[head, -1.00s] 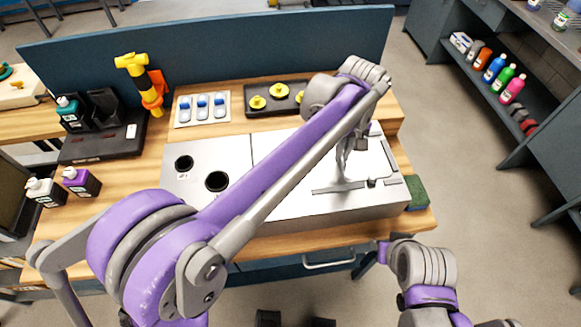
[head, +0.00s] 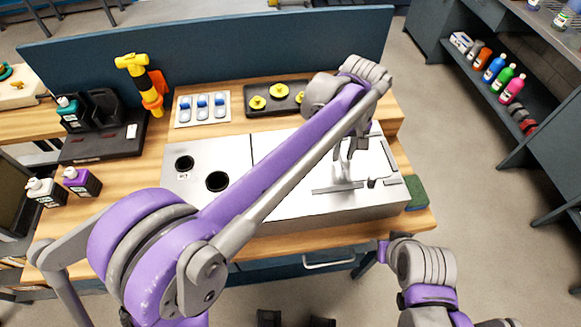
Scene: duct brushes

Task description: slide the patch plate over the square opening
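A grey metal duct box (head: 290,205) lies on the wooden bench, with two round black holes in its left part. My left arm reaches across it. My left gripper (head: 346,178) points down at the right part of the box top, low over or touching it. I cannot tell its finger gap. Grey strips (head: 392,180) and a small dark spot (head: 372,183) lie around the fingertips. The patch plate and the square opening cannot be told apart clearly here; my arm and gripper hide part of that area. My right arm shows at lower right, but its gripper does not show.
Behind the box are a tray of blue-topped pieces (head: 203,108), a dark tray with yellow knobs (head: 258,102) and a yellow-handled tool (head: 150,85). Bottles (head: 82,182) stand at left. A green pad (head: 416,193) lies right of the box.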

